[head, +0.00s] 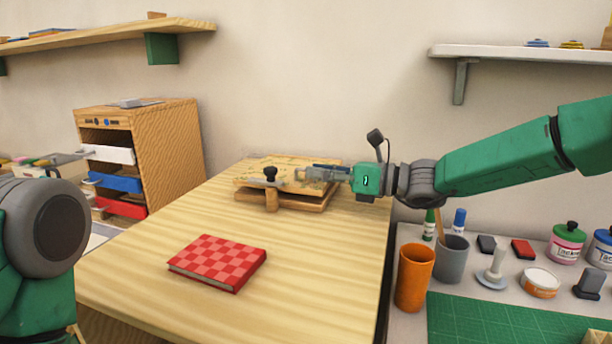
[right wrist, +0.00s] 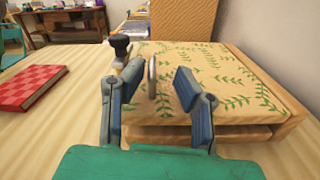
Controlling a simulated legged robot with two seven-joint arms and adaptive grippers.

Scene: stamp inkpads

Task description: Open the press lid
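The press (head: 262,195) is a low wooden frame at the back of the table. Its lid (right wrist: 205,75) has a green leaf pattern and lies flat over the base. A black knob (head: 270,173) stands at its left side and also shows in the right wrist view (right wrist: 120,44). My right gripper (head: 307,174) is at the lid, reaching in from the right.
A red checkered book (head: 218,262) lies at the table's front. A drawer cabinet (head: 160,150) stands behind at left. An orange cup (head: 414,277), a grey cup (head: 453,260) and inkpads sit on the right-hand surface. The table between book and press is clear.

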